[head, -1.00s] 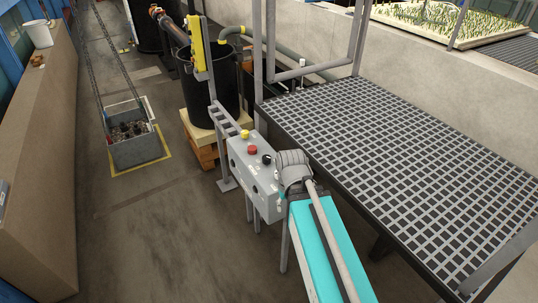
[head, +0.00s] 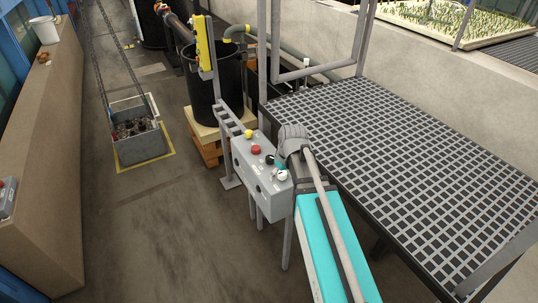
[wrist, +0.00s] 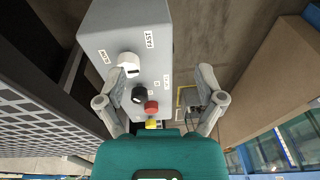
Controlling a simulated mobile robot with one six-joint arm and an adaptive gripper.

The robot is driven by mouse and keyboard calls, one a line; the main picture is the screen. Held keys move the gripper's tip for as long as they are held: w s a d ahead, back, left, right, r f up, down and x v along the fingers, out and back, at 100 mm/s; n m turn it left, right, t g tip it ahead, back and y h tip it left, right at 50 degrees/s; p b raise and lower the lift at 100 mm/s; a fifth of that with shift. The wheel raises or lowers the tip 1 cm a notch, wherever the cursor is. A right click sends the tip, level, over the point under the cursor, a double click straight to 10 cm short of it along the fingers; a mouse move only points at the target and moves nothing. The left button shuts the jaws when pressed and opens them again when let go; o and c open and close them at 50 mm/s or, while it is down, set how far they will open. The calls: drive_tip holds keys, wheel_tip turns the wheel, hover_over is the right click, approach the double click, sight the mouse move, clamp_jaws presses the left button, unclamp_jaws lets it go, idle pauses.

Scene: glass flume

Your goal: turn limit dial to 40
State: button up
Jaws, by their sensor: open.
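A grey control box carries a row of controls. In the wrist view its white dial (wrist: 128,64) has a dark mark and sits near a label reading FAST and another I cannot read clearly. A black knob (wrist: 139,94), a red button (wrist: 151,107) and a yellow button (wrist: 152,124) follow. I cannot read which control is the limit dial, nor any 40. My gripper (wrist: 161,72) is open, its two grey fingers apart, with the white dial and black knob showing between or just ahead of them. Nothing is held. In the head view the arm partly hides the gripper at the box.
A grated platform (head: 400,150) lies right of the box, with a grey rail frame (head: 262,50) at its edge. A black barrel (head: 228,85) stands on a pallet behind. A grey crate (head: 143,148) hangs on chains at left. Open floor (head: 180,230) lies left of the box.

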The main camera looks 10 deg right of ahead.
sight(270, 157)
drive_tip(key=w+d+r+n+t+p, duration=0.1)
drive_tip(key=w+r+n, duration=0.1)
drive_tip(key=w, duration=0.5)
drive_tip(key=w+d+r+n+t+y+p, duration=0.1)
drive_tip(key=w+r+n, duration=0.1)
drive_tip(key=w, duration=0.5)
drive_tip(key=shift+d+r+p, duration=0.2)
drive_tip(key=shift+r+p, duration=0.05)
drive_tip(key=shift+p, duration=0.15)
drive_tip(key=shift+f, duration=0.1)
drive_tip(key=b+x, duration=1.2)
drive_tip(key=x, duration=0.1)
drive_tip(key=shift+w+a+f+b, duration=0.1)
drive_tip(key=shift+a+f+b, duration=0.1)
drive_tip(key=shift+b, duration=0.2)
drive_tip(key=shift+c, duration=0.2)
